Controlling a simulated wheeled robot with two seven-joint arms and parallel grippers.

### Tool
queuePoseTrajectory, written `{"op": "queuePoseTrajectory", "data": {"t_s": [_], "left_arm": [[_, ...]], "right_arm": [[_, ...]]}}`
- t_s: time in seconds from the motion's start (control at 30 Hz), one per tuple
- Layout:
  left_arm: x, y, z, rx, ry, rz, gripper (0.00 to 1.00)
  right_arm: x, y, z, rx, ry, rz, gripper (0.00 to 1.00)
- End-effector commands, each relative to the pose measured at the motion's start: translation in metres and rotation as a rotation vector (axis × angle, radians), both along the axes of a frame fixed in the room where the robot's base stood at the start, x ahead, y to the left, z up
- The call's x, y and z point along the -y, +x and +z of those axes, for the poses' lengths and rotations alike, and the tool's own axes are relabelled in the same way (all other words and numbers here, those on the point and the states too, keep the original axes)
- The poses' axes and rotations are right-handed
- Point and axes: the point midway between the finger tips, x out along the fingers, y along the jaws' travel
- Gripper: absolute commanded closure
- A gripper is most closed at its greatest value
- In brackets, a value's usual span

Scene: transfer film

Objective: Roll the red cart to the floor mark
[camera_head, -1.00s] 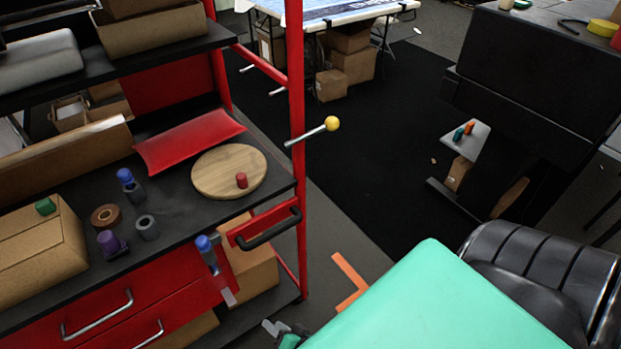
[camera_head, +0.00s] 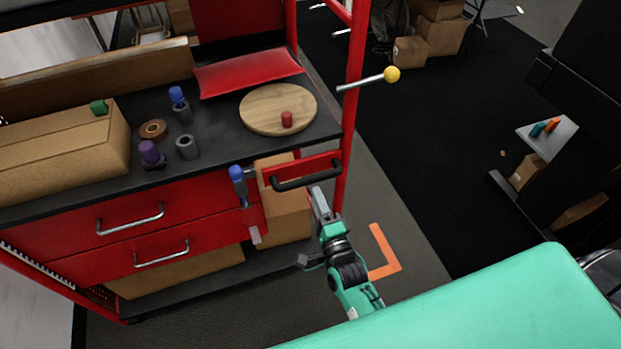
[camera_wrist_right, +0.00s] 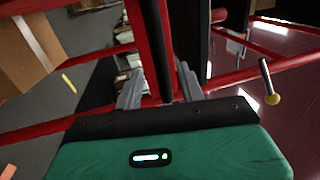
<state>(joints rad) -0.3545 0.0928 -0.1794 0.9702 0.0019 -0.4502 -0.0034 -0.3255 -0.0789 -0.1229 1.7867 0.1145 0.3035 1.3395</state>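The red cart (camera_head: 70,234) fills the left of the head view, with black shelves and red drawers. Its black handle (camera_head: 307,178) is at the front right corner, beside a red upright. The orange L-shaped floor mark (camera_head: 397,264) lies on the grey floor to the right of the cart. My right gripper (camera_head: 317,199) is just below the handle in the head view. In the right wrist view its two grey fingers (camera_wrist_right: 158,88) stand apart, with a dark bar (camera_wrist_right: 150,45) showing between them; contact cannot be told. My left gripper is not in view.
The cart top holds a round wooden board (camera_head: 262,108), a red peg (camera_head: 287,119), a cardboard box (camera_head: 65,150) and several small parts. A yellow-knobbed lever (camera_head: 391,75) sticks out right. A black machine (camera_head: 585,120) stands at right.

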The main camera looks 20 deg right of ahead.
Motion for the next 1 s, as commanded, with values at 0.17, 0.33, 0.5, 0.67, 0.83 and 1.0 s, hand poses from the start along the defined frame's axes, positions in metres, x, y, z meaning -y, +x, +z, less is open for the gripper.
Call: {"op": "queuePoseTrajectory", "data": {"t_s": [0.17, 0.33, 0.5, 0.67, 0.83, 1.0], "left_arm": [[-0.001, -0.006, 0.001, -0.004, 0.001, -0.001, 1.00], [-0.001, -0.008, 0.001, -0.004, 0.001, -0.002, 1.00], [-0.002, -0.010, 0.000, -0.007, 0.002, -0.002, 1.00], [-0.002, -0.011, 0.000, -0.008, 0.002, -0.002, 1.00], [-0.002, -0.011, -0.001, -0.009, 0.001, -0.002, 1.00], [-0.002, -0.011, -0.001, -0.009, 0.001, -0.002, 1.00]], "right_arm": [[-0.001, 0.032, 0.008, 0.002, 0.000, 0.000, 0.60], [-0.002, 0.052, 0.011, 0.001, -0.001, 0.000, 0.60], [-0.002, 0.060, 0.012, 0.001, 0.000, 0.000, 0.60], [-0.002, 0.062, 0.012, -0.001, 0.000, 0.000, 0.60], [-0.002, 0.061, 0.012, 0.000, 0.000, 0.000, 0.68], [-0.002, 0.061, 0.012, 0.000, -0.001, 0.000, 1.00]]}}
